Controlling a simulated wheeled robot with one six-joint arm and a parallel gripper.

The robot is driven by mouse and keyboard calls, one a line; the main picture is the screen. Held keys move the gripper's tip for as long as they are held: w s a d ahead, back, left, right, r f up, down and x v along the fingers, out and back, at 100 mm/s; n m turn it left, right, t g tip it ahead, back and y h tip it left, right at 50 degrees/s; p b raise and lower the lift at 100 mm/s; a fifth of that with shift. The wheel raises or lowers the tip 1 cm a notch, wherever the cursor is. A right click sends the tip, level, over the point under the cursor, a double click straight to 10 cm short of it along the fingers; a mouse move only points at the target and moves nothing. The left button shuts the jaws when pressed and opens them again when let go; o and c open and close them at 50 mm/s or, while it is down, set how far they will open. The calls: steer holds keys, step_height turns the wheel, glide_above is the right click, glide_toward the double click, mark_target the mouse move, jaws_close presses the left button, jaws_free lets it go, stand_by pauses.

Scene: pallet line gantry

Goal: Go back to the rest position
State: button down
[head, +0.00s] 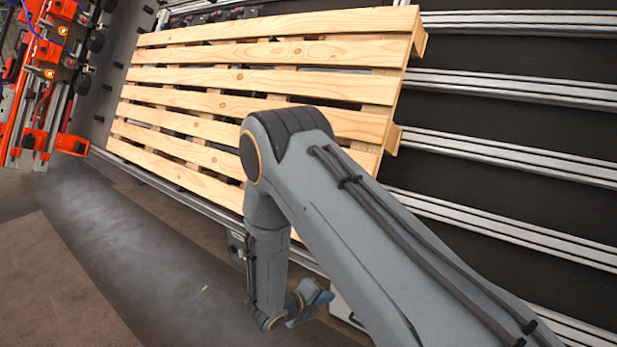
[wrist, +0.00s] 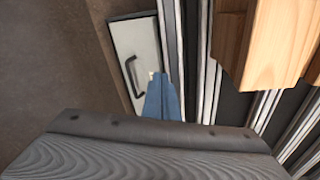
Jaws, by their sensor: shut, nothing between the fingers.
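My gripper (wrist: 157,78) shows in the wrist view as blue fingers pressed together, shut with nothing between them. In the head view, the blue tip of my gripper (head: 324,297) is low, just right of the picture's middle, in front of the line's near side and below the pallet. My grey arm crosses the head view from the lower right and bends down at the elbow. It hides part of the pallet.
A wooden pallet (head: 232,80) lies on the conveyor, whose metal rails (head: 520,150) run to the right. A pale panel with a black handle (wrist: 133,58) is close to my gripper. Orange machinery (head: 48,50) stands at the far left. The floor (head: 120,270) at lower left is clear.

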steer(key=s+r+m+g+y, duration=0.1)
steer(key=s+r+m+g, duration=0.5)
steer(key=s+r+m, duration=1.1)
steer(key=s+a+r+m+g+y, duration=0.1)
steer(key=s+a+r+m+y, duration=0.4)
steer(key=s+m, duration=0.5)
steer(key=s+a+r+m+g+y, duration=0.15)
steer(key=s+r+m+y, duration=0.25)
steer(key=s+r+m, duration=0.5)
steer(key=d+r+m+h+p, duration=0.1)
steer(key=d+r+m+p, duration=0.2)
steer(key=d+r+p, duration=0.7)
steer(key=d+r+m+h+p, duration=0.1)
steer(key=d+r+m+p, duration=0.2)
steer(key=d+r+p, duration=0.7)
steer(key=shift+s+r+m+p, duration=0.35)
steer(key=shift+r+p, duration=2.05)
steer(key=shift+p, duration=3.9)
steer(key=shift+w, duration=0.1)
